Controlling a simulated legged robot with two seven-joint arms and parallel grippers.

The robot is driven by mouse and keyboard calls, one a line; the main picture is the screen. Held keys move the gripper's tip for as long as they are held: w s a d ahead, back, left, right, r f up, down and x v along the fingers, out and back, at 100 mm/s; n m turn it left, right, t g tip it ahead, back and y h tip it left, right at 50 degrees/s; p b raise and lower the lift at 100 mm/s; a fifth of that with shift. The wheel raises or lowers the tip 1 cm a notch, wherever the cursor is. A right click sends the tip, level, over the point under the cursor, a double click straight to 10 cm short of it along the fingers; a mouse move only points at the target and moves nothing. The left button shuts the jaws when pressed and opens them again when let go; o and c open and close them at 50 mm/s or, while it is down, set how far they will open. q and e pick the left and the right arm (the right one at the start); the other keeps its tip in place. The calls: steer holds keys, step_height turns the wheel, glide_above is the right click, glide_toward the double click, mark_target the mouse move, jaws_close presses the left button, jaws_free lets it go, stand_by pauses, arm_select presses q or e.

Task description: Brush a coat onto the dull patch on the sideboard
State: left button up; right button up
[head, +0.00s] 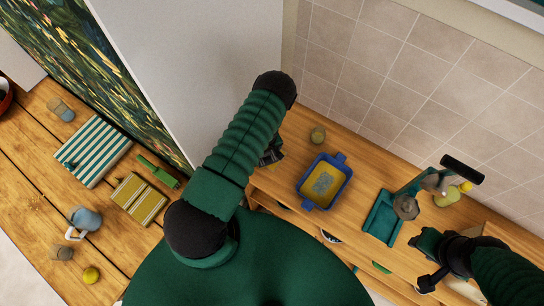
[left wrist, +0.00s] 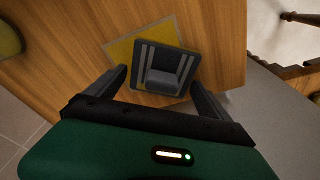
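A dark grey ribbed block (left wrist: 165,52), which looks like a pad brush, sits between the fingers of my left gripper (left wrist: 160,76) in the left wrist view. The fingers flank its sides and it lines up with them. Beneath it a yellow square patch (left wrist: 121,49) shows on the wooden sideboard top (left wrist: 215,30). Whether block and patch touch cannot be told. In the head view my left gripper (head: 271,154) is mostly behind my arm. A blue tray (head: 307,203) with yellow inside stands to its right. My right gripper (head: 426,287) is low at right; its fingers are unclear.
A small jar (head: 318,134) stands near the tiled wall. On the left table are a striped cloth (head: 93,150), a mug (head: 86,217) and a yellow-green mat (head: 139,199).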

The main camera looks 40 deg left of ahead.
arm_select(q)
steer(key=shift+s+d+f+b, duration=0.1)
steer(key=shift+f+b, duration=0.2)
steer(key=shift+b, duration=0.15)
steer(key=shift+r, duration=0.1)
steer(key=c, duration=1.4)
steer(key=shift+r, duration=0.15)
steer(key=shift+c, duration=0.9)
steer(key=shift+r+p, duration=0.35)
steer(key=shift+p, duration=0.15)
steer(key=shift+c, duration=0.9)
step_height(320, 180, up, 4)
steer(key=p, duration=0.2)
steer(key=shift+p, duration=0.3)
